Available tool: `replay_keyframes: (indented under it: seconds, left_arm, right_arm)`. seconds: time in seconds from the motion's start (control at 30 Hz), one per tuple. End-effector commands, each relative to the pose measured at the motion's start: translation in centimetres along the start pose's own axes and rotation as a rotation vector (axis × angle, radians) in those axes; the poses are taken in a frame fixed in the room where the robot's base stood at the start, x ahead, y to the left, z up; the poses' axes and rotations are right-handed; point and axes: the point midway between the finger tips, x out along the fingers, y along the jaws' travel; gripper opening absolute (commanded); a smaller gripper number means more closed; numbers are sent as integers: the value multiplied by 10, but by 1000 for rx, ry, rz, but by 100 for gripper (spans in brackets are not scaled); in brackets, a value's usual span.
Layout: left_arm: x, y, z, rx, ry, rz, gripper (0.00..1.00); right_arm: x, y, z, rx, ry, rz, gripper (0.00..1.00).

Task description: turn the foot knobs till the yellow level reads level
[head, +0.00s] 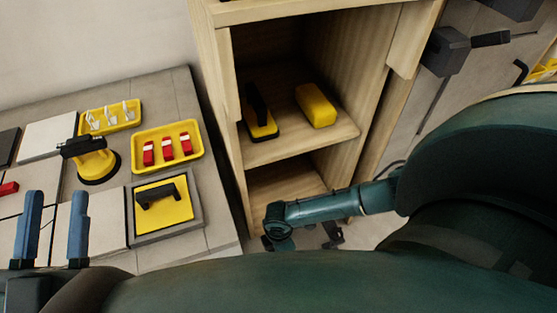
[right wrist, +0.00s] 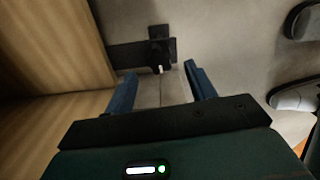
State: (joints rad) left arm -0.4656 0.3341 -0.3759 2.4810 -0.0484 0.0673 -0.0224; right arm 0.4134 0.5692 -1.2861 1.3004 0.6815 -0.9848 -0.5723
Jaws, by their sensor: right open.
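I cannot make out a yellow level with a readable bubble, nor any foot knobs, in either view. My left gripper (head: 55,225) is at the lower left of the head view, its two blue fingers apart with nothing between them, over the tiled worktop. My right gripper (right wrist: 161,78) shows in the right wrist view with its blue fingers apart and empty. Beyond its fingertips is a dark bracket-like piece (right wrist: 143,53) by the floor, apart from them as far as I can tell.
The tiled worktop (head: 222,226) holds a clip tray (head: 122,121), a red-wedge tray (head: 196,139), a yellow-and-black suction cup (head: 98,165) and a handled yellow pad (head: 180,212). A wooden shelf unit (head: 285,150) holds a yellow block (head: 316,105) and a black-handled float (head: 262,128).

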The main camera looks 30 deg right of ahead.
Motion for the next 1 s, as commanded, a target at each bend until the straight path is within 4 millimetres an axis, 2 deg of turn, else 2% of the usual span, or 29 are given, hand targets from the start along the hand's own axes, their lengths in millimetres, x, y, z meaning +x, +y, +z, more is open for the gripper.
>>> replay_keyframes:
  seconds: [0.03, 0.23, 0.4, 0.67, 1.0]
  left_arm:
    - [2, -2, -1, 35, 53, 7, 36]
    - [9, -7, -23, 124, 193, 22, 36]
    - [11, -8, -31, 154, 238, 26, 36]
    - [12, -9, -33, 157, 242, 27, 36]
    - [12, -8, -33, 156, 242, 27, 36]
  right_arm:
    - [16, 0, 0, 1, -2, 0, 55]
    - [39, 0, 0, 0, -1, 0, 55]
    - [44, 0, 0, 1, 0, 1, 55]
    - [44, 0, 0, 1, 0, 0, 55]
    - [44, 0, 0, 1, 0, 0, 27]
